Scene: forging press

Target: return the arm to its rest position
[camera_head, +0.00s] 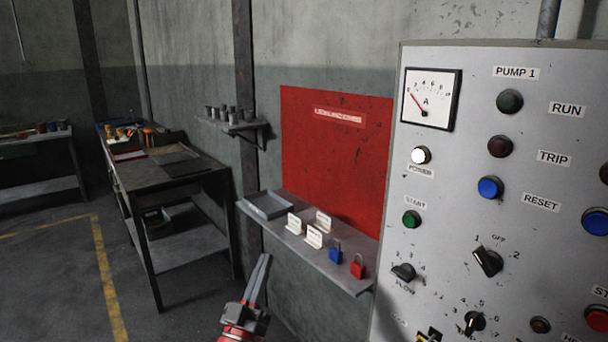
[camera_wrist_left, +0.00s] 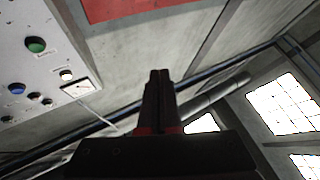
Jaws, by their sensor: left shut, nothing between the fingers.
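My left gripper (camera_head: 260,278) comes up from the bottom of the head view, in front of the wall shelf and left of the control panel (camera_head: 390,298). Its fingers are together, point upward and hold nothing. In the left wrist view the shut fingers (camera_wrist_left: 160,78) point up past the panel (camera_wrist_left: 40,75) toward the wall and ceiling. They appear apart from everything around them. My right gripper is in neither view.
A shelf (camera_head: 290,242) below a red board (camera_head: 335,160) carries a grey tray (camera_head: 268,205), white tags, a blue padlock (camera_head: 335,252) and a red padlock (camera_head: 357,266). A workbench (camera_head: 165,175) stands left. Floor with a yellow line (camera_head: 108,275) is open.

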